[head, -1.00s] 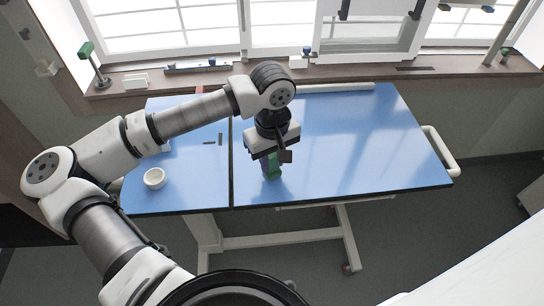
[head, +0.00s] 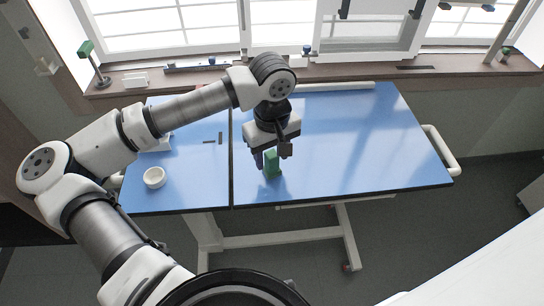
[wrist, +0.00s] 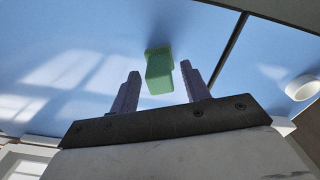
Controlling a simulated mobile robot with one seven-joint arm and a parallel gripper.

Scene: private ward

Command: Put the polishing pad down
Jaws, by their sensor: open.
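The polishing pad, a green block (head: 271,164), stands on the blue table (head: 350,140) near its front edge, just right of the dark seam. In the wrist view the green pad (wrist: 158,72) shows beyond the fingertips, with blue table around it. My gripper (head: 270,153) is open above and behind the pad. In the wrist view its two fingers (wrist: 160,80) are spread, with gaps to the pad on both sides. The fingers partly overlap the pad in the head view.
A white bowl (head: 154,177) sits on the left part of the table; it also shows in the wrist view (wrist: 302,87). Small dark pieces (head: 213,139) lie left of the seam. The windowsill (head: 200,82) behind holds several small things. The table's right half is clear.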

